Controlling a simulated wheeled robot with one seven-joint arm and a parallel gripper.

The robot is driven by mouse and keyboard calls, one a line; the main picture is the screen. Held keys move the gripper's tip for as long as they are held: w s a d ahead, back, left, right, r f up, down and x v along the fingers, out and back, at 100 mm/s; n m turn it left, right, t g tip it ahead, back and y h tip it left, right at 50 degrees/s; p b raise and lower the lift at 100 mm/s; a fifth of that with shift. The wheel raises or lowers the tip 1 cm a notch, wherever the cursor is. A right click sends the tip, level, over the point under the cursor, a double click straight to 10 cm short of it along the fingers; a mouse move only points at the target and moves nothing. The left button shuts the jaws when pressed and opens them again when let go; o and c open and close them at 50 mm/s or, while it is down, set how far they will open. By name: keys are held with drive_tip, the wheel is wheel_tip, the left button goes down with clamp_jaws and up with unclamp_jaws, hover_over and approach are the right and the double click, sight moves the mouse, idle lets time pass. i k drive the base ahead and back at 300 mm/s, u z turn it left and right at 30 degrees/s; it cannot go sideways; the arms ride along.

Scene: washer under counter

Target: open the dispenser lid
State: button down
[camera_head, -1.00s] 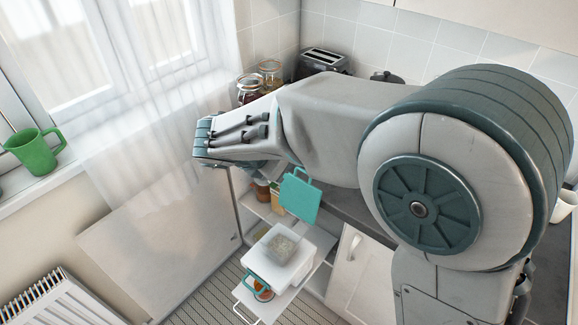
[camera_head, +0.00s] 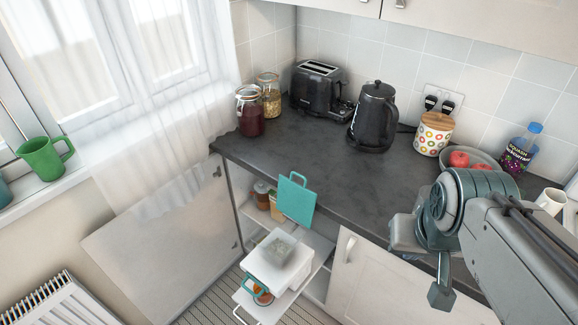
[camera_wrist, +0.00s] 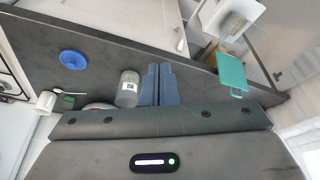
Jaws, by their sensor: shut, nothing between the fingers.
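The dispenser seems to be the white box (camera_head: 293,277) on a pulled-out shelf under the counter, with a clear, granule-filled part (camera_head: 283,247) at its top. A teal panel with a loop handle (camera_head: 297,201), likely its lid, stands raised behind the box, handle end up. Whether its lower edge joins the box is unclear. In the wrist view the panel (camera_wrist: 231,72) is right of my gripper, and the clear part (camera_wrist: 233,26) lies beyond it. My gripper (camera_wrist: 157,68) is shut and empty, over the counter, well apart from the panel.
On the counter (camera_head: 330,182) stand a toaster (camera_head: 318,86), a kettle (camera_head: 373,118), two glass jars and a fruit bowl. The wrist view shows a blue round object (camera_wrist: 73,60) and a grey cylinder (camera_wrist: 128,90) near my fingers. An open cabinet door (camera_head: 165,240) stands left of the shelf.

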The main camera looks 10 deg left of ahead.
sight(297, 204)
drive_tip(key=u, duration=0.35)
drive_tip(key=k, duration=0.45)
drive_tip(key=u, duration=0.7)
drive_tip(key=i, duration=0.6)
drive_tip(key=z, duration=0.75)
drive_tip(key=i, duration=0.5)
drive_tip(key=z, duration=0.55)
